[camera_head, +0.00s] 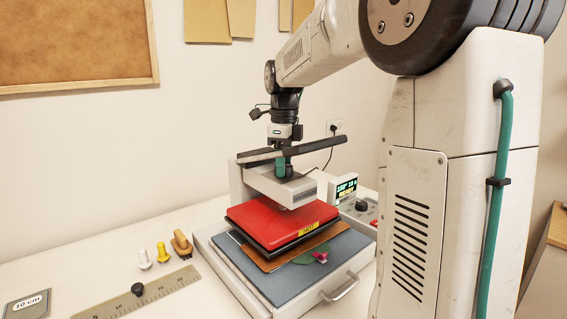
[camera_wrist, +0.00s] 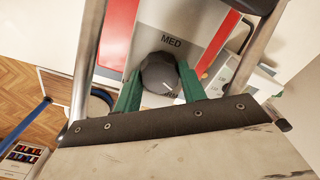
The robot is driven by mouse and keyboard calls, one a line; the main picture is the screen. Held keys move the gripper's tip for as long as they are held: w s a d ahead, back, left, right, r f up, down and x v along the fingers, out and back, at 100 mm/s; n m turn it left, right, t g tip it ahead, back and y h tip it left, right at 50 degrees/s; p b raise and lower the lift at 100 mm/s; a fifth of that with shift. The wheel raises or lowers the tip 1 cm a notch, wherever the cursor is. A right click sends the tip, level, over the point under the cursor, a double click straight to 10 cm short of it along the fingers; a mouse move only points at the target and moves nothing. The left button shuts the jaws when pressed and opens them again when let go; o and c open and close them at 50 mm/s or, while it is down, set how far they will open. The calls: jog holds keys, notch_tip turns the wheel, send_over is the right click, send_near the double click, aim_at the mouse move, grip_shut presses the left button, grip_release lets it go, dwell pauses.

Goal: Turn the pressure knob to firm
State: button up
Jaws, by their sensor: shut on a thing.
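The pressure knob (camera_wrist: 160,72) is dark grey and faceted, on the grey top of the heat press (camera_head: 262,185). In the wrist view the word MED is printed on the plate (camera_wrist: 190,38) beside it. A small light mark shows on the knob, but I cannot tell surely which setting it points to. My gripper (camera_wrist: 160,88) has its green fingers shut on the knob, one on each side. In the head view my gripper (camera_head: 284,165) reaches down onto the press top from above, and the knob is mostly hidden there.
The red press plate (camera_head: 280,215) has a yellow HOT label. The control box (camera_head: 343,188) has a lit display and a dark knob (camera_head: 361,206). A long dark handle bar (camera_head: 315,147) passes close by my gripper. A ruler (camera_head: 160,291) and small tools lie left.

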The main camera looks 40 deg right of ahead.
jog(key=shift+m, duration=0.6)
jog(key=o, duration=1)
notch_tip(320, 180, up, 8)
jog(key=shift+f, duration=0.1)
